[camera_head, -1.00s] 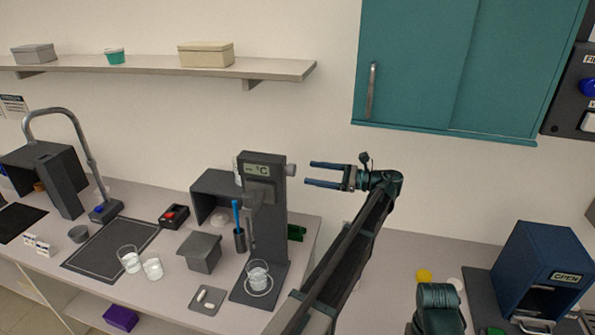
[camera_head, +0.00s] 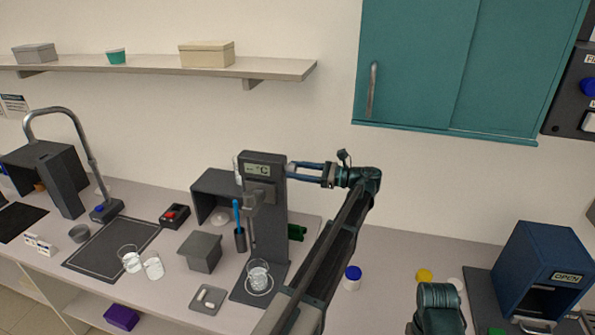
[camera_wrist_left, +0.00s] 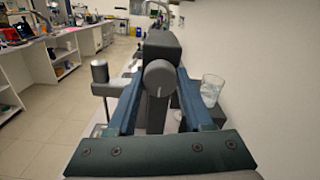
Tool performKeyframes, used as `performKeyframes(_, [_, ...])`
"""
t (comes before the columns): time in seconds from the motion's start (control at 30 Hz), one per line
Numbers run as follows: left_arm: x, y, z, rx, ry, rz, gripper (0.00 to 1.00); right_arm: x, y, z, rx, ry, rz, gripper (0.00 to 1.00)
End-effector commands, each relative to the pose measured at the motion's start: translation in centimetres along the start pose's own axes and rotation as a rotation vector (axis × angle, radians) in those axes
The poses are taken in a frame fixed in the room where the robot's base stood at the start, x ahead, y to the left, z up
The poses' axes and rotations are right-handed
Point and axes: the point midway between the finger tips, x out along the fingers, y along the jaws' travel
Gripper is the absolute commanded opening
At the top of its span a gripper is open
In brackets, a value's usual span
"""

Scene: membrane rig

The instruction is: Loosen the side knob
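The side knob (camera_wrist_left: 160,78) is a round grey knob on the side of the dark upright rig (camera_head: 264,210). My right gripper is outside the frames.
A glass of clear liquid (camera_head: 258,273) stands on the rig's base. A grey block (camera_head: 200,252) and a small tray (camera_head: 208,299) are to its left. A blue-capped jar (camera_head: 352,278) stands right of my left arm. The teal cabinet (camera_head: 440,70) hangs above right.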

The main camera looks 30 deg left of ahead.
Motion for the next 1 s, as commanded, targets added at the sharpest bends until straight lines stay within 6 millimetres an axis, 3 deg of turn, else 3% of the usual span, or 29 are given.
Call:
performKeyframes(0.03, [-0.02,0.01,0.0,0.0,0.0,0.0,0.4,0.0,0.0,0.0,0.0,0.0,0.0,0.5])
performKeyframes(0.27, [-0.03,0.02,0.0,0.0,0.0,0.001,0.0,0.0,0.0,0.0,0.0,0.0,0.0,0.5])
performKeyframes(0.67, [-0.05,0.03,-0.02,-0.09,0.0,0.001,0.0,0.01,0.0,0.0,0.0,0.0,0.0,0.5])
performKeyframes(1.0, [-0.06,0.08,-0.04,-0.381,0.001,0.001,0.0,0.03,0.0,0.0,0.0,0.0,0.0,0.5])
